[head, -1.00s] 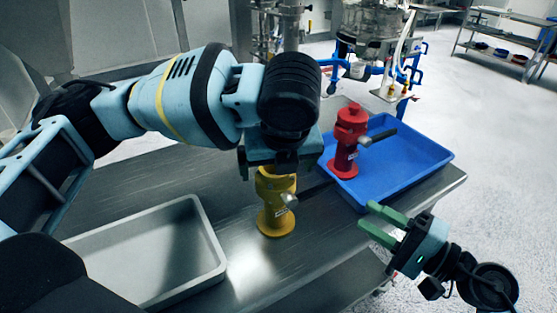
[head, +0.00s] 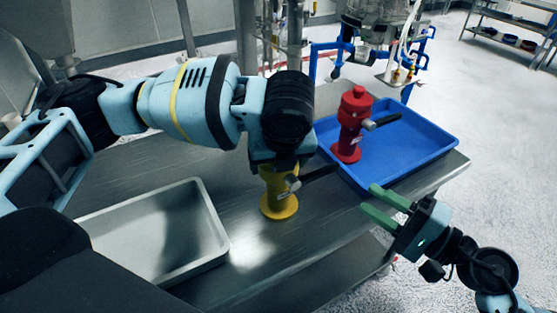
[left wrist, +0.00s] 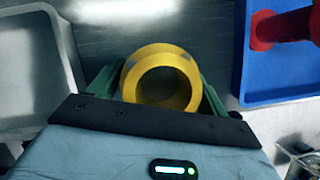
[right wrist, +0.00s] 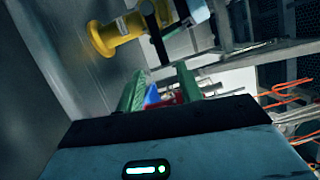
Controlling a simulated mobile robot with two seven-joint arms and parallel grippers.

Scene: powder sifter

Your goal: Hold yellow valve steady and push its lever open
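The yellow valve (head: 281,204) stands upright on the metal table, its dark lever (head: 319,173) pointing right toward the blue tray. My left gripper comes down over its top. In the left wrist view the green fingers (left wrist: 160,92) flank the round yellow top (left wrist: 161,55) on both sides and appear to press on it. In the head view the left fingers are mostly hidden. My right gripper (head: 368,197) is open and empty, in front of the table's near right edge, apart from the valve. The yellow valve also shows in the right wrist view (right wrist: 115,36).
A blue tray (head: 437,157) at the right holds a red valve (head: 350,135) with a dark lever. An empty grey tray (head: 215,243) lies at the left front. The metal table (head: 300,245) is bare between the trays and the front edge.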

